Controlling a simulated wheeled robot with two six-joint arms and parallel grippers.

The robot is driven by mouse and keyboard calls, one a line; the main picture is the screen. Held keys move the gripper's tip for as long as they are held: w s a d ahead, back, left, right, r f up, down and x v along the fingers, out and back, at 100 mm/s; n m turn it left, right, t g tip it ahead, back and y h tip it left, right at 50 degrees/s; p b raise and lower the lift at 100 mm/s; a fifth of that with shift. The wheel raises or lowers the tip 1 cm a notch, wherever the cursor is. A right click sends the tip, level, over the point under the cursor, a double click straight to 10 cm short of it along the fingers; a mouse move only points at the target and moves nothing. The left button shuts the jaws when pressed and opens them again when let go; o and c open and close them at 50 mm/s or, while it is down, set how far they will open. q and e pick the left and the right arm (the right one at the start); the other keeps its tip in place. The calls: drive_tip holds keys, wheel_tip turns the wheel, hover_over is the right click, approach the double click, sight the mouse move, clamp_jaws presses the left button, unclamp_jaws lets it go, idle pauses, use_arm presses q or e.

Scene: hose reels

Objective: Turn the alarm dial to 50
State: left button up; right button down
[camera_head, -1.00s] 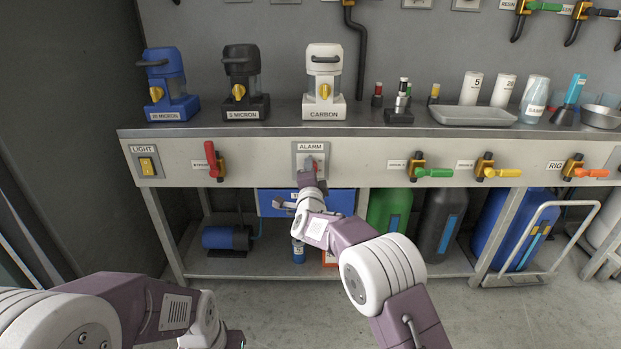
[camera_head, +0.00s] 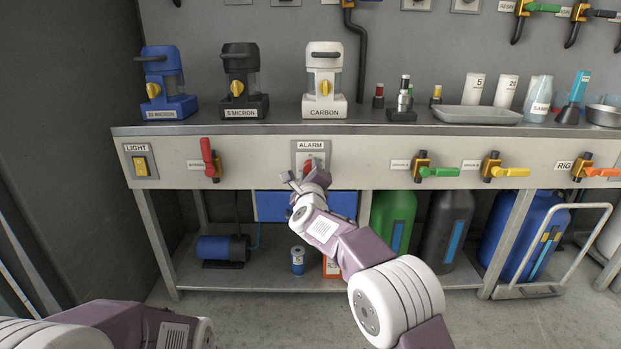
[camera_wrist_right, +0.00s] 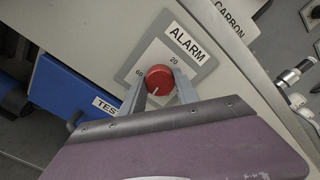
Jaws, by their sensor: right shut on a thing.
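The red alarm dial (camera_head: 308,167) sits on a light plate under the ALARM label on the bench's front panel. In the right wrist view the dial (camera_wrist_right: 174,78) shows a white mark near its lower edge. The number 60 is printed to its left and 20 above it; other numbers are hidden. My right gripper (camera_head: 308,178) is at the dial, and in the right wrist view its fingers (camera_wrist_right: 164,92) are shut on the dial from both sides. Only links of my left arm show at the lower left of the head view; its gripper is out of view.
The light switch (camera_head: 141,166) and a red-handled valve (camera_head: 210,158) are left of the dial. Green (camera_head: 438,171) and yellow (camera_head: 508,171) valve handles are to the right. A blue box (camera_head: 271,207) labelled TEST hangs just below. Filter housings stand on the bench top (camera_head: 220,126).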

drive_tip(key=shift+f+m+b, duration=0.1)
drive_tip(key=shift+m+b, duration=0.25)
drive_tip(key=shift+m, duration=0.25)
drive_tip(key=c, duration=0.9)
unclamp_jaws()
drive_tip(key=s+p, duration=0.1)
drive_tip(key=s, duration=0.8)
